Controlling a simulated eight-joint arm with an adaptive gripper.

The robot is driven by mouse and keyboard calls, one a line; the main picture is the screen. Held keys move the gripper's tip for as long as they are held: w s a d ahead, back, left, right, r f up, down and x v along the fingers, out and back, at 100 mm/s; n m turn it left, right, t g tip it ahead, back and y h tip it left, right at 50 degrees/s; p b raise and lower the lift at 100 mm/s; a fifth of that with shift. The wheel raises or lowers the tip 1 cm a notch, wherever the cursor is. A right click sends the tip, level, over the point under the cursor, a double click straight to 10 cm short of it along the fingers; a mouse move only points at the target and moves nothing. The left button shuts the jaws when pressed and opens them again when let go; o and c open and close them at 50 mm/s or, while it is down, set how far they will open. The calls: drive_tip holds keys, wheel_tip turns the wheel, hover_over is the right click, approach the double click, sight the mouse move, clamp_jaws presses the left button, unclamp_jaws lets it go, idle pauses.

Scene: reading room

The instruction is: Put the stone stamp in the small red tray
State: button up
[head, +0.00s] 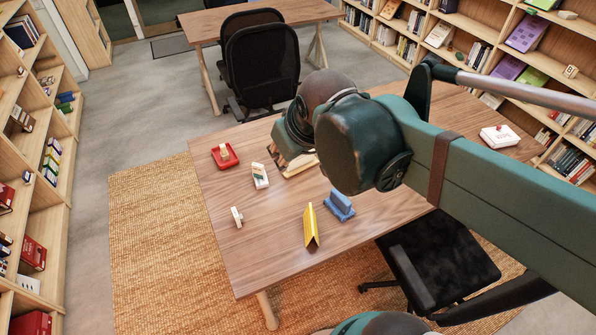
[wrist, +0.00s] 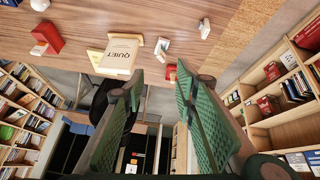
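The small red tray (head: 232,163) lies on the left back part of the table, with a small tan block (head: 224,152) standing in it. In the wrist view the red tray (wrist: 171,73) shows partly beside the right fingertip. I cannot tell for certain whether this block is the stone stamp. Another small pale piece (head: 237,217) stands near the table's left edge; it also shows in the wrist view (wrist: 204,28). My gripper (wrist: 158,75) is open, with nothing visible between its fingers. In the head view my arm mostly hides it, above the table right of the tray.
A white block with green (head: 260,176) stands between tray and pale piece. A cream QUIET block (wrist: 122,54) lies near my gripper. A yellow folded sign (head: 311,227) and blue holder (head: 340,204) stand nearer. A red object (wrist: 47,38) is in the wrist view. The front left is clear.

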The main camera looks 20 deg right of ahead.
drive_tip(key=shift+m+t, duration=0.4)
drive_tip(key=shift+m, duration=0.5)
drive_tip(key=shift+s+d+f, duration=0.1)
drive_tip(key=shift+s+f, duration=0.3)
drive_tip(key=shift+s, duration=0.35)
drive_tip(key=shift+s+f, duration=0.4)
drive_tip(key=shift+s, duration=0.35)
drive_tip(key=shift+s+d+f, duration=0.1)
drive_tip(key=shift+s+f, duration=0.3)
drive_tip(key=shift+s, duration=0.35)
